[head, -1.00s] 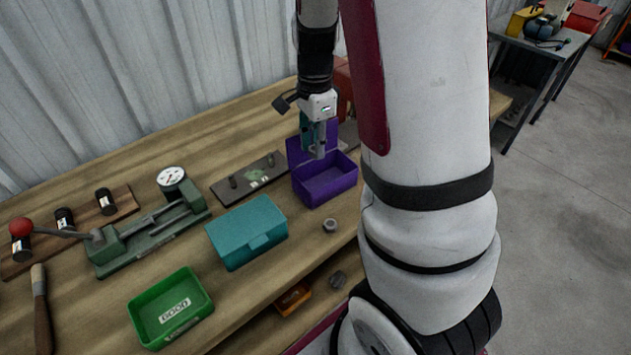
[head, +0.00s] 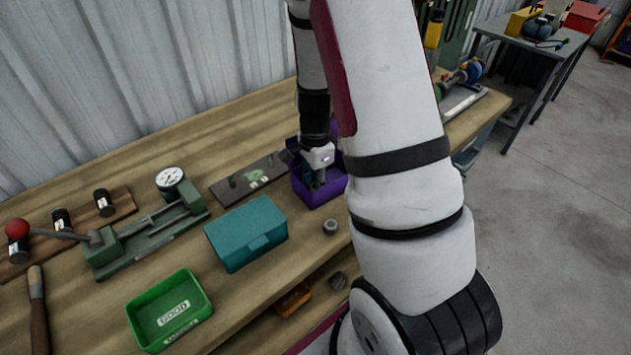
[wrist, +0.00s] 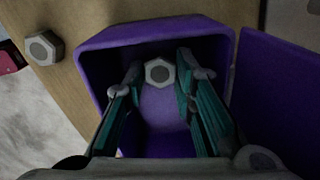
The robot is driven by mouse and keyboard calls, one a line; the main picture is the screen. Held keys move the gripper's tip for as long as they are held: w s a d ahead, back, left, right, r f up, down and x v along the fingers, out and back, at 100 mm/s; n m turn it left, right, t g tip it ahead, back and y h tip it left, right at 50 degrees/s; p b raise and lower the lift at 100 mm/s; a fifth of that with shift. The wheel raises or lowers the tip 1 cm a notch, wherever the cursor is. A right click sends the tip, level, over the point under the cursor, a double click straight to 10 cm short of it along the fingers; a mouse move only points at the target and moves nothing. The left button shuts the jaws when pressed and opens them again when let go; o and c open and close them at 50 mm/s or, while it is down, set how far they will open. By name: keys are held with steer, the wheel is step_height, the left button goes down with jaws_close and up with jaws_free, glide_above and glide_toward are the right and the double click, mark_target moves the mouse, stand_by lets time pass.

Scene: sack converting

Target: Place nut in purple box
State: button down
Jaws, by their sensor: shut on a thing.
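The purple box (head: 328,197) stands on the bench with its lid (wrist: 275,90) open. It also shows in the wrist view around my fingers (wrist: 228,55). My gripper (head: 316,183) points down inside the box opening. In the wrist view, my gripper (wrist: 160,80) is shut on a grey hex nut (wrist: 159,71), which is between the fingertips within the box walls. In the head view the held nut is hidden. A second grey nut (head: 330,226) lies on the bench in front of the box and shows in the wrist view (wrist: 42,48).
A closed teal box (head: 247,232) stands left of the purple box. A green open tray (head: 170,310) labelled GOOD is nearer. A green fixture with a dial gauge (head: 150,235) and a dark plate (head: 248,178) lie further left and behind. An orange bin (head: 293,299) sits below.

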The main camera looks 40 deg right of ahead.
steer(key=c, duration=1.6)
jaws_free()
steer(key=shift+f, duration=0.1)
steer(key=s+a+r+n+t, duration=0.1)
steer(key=a+r+n, duration=0.15)
steer(key=r, duration=0.65)
steer(key=s+a+r+n, duration=0.1)
steer(key=a+r+n, duration=0.15)
steer(key=r, duration=0.75)
steer(key=s+a+r+n+t, duration=0.4)
steer(key=s+a+r+n, duration=0.7)
steer(key=s+n, duration=0.3)
steer(key=shift+s+a+n, duration=0.15)
steer(key=shift+s+n, duration=0.1)
steer(key=shift+n, duration=0.35)
